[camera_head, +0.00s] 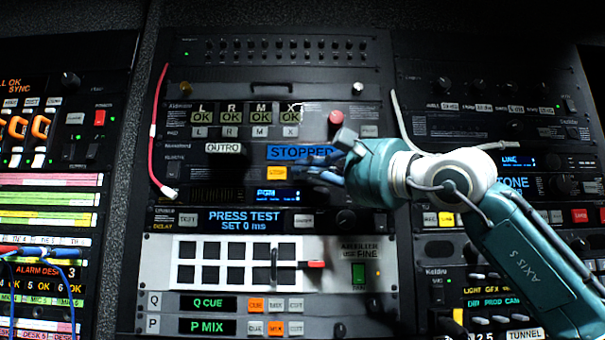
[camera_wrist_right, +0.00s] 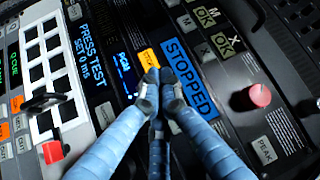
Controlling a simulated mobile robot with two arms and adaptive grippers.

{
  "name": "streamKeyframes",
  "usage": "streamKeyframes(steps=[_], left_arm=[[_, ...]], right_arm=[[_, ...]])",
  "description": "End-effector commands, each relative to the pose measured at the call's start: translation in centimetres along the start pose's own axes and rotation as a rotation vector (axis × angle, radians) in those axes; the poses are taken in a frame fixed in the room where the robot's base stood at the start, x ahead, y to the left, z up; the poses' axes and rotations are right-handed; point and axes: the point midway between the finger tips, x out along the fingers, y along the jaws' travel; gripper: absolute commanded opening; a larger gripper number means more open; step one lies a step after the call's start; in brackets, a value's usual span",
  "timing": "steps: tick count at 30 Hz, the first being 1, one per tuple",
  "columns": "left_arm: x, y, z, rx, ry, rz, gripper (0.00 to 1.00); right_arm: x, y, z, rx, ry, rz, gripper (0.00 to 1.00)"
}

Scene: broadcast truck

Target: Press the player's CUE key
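The player is the rack unit with the blue STOPPED display (camera_head: 300,152), which also shows in the right wrist view (camera_wrist_right: 190,85). A lit yellow-orange key (camera_head: 277,172) sits below the display; in the right wrist view this key (camera_wrist_right: 148,58) appears just beyond my fingertips. My right gripper (camera_head: 328,166) is in front of the player, right of the lit key. In the right wrist view its fingers (camera_wrist_right: 158,80) are together and empty, and they cover the keys behind them. I cannot read a CUE label on the player, nor tell whether the tips touch the panel. My left gripper is not in view.
Above are OK indicators (camera_head: 246,117) and a red knob (camera_head: 333,118). A red cable (camera_head: 154,130) hangs at left.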

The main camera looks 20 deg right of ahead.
Motion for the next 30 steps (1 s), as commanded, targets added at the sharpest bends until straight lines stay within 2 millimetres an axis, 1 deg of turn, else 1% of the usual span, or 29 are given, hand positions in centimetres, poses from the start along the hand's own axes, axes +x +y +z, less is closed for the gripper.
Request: streamKeyframes(steps=[11,30], left_arm=[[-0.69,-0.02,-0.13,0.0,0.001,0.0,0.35],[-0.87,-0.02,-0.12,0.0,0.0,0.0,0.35]], right_arm=[[0.58,0.09,-0.5,0.001,0.0,0.0,0.0],[0.81,0.27,-0.72,0.0,0.0,0.001,0.0]])
